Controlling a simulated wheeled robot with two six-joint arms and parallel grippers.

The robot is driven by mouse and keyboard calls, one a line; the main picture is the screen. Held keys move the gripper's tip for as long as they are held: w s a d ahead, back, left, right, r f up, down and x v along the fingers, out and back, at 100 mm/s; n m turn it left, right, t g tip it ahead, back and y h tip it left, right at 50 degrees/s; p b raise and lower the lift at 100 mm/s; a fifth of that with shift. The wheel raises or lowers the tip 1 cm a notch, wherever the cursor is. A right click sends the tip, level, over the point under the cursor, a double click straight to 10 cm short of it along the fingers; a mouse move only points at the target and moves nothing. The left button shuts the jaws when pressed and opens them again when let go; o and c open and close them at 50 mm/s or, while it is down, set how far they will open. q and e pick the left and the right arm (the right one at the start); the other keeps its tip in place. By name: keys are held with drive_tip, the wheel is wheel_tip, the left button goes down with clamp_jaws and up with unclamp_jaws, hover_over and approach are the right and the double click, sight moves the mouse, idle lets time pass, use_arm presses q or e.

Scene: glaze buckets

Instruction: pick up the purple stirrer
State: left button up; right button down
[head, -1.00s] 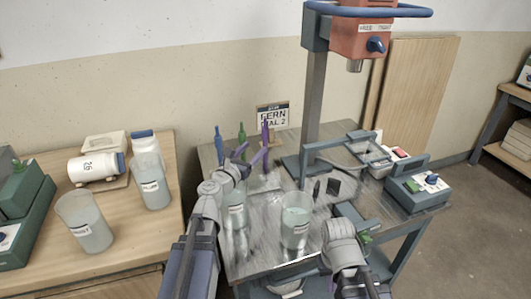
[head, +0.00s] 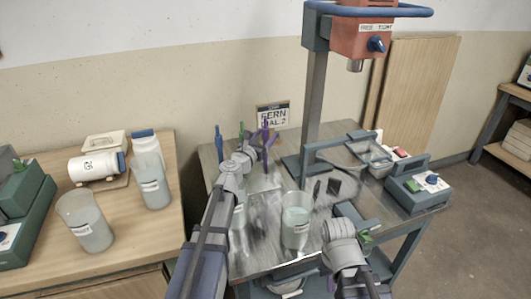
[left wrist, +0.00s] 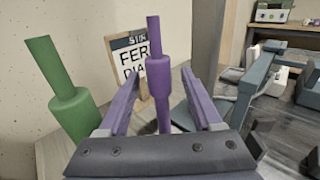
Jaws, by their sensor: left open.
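The purple stirrer (head: 266,130) stands upright at the back of the metal table, rightmost of the upright stirrers. In the left wrist view the purple stirrer (left wrist: 159,82) rises with its thick collar between the two fingers. My left gripper (head: 262,152) is open around its line, with a finger on each side; the left wrist view shows the gripper (left wrist: 160,112) with gaps beside the shaft. The stirrer's lower end is hidden behind the gripper. My right arm's end (head: 340,230) is low over the table's front right; its fingers are not clear.
A green stirrer (left wrist: 65,95) stands close on the left; a blue stirrer (head: 219,145) is further left. A sign (head: 273,115) stands behind. A clear bucket (head: 296,222) stands in front, with a mixer post (head: 314,100) to the right.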

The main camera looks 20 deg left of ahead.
use_arm(q)
clamp_jaws()
idle(0.4)
